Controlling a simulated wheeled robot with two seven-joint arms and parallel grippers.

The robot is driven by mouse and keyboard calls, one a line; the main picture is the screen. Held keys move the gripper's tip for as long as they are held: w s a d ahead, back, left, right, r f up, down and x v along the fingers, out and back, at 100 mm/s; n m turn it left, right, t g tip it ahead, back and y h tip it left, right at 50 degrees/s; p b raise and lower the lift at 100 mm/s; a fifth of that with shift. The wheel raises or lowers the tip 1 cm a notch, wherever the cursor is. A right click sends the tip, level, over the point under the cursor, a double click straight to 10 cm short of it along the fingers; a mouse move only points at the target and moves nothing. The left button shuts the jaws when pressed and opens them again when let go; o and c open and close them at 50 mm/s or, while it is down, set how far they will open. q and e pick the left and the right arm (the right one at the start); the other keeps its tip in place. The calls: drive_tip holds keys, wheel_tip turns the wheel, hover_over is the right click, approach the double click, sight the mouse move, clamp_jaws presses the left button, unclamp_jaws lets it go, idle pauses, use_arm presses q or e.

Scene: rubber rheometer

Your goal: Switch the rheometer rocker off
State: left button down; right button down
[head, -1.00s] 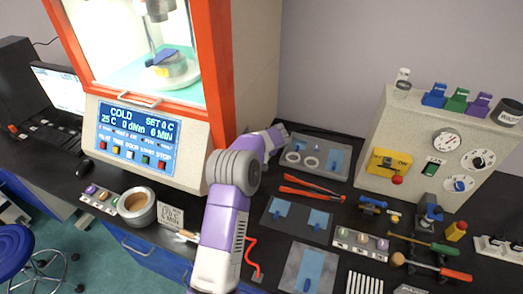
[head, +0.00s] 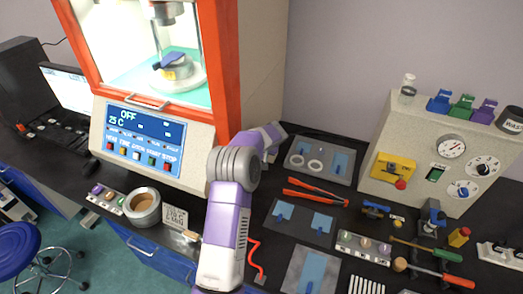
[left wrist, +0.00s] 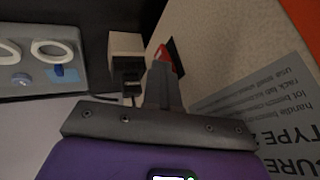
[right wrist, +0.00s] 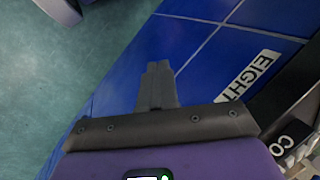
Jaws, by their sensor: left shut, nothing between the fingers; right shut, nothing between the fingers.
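The rheometer (head: 232,80) is a machine with an orange-red frame and beige body; its display (head: 144,138) reads OFF and 25 C. The rocker (left wrist: 164,52) is red on a black plate on the machine's beige side, seen in the left wrist view; the head view does not show it. My left gripper (left wrist: 161,68) is shut and empty, its fingertips right at the rocker, partly covering it; I cannot tell whether they touch. My right gripper (right wrist: 158,70) is shut and empty, off the bench front near blue cabinet fronts.
A power plug and socket box (left wrist: 127,60) sit close beside the left fingertips. A grey tray (head: 318,158) with white rings lies right of the arm. Red-handled tongs (head: 315,192), cut-out mats and hand tools cover the bench. A beige control box (head: 430,160) stands at right.

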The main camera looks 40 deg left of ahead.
use_arm(q)
drive_tip(key=shift+s+a+r, duration=0.1)
drive_tip(key=shift+r, duration=0.6)
drive_tip(key=w+d+v, duration=0.1)
drive_tip(key=v, duration=1.1)
drive_tip(key=shift+w+d+f+b, duration=0.2)
drive_tip(key=shift+f+b, duration=0.1)
drive_tip(key=shift+b, duration=0.05)
drive_tip(key=shift+r, duration=0.1)
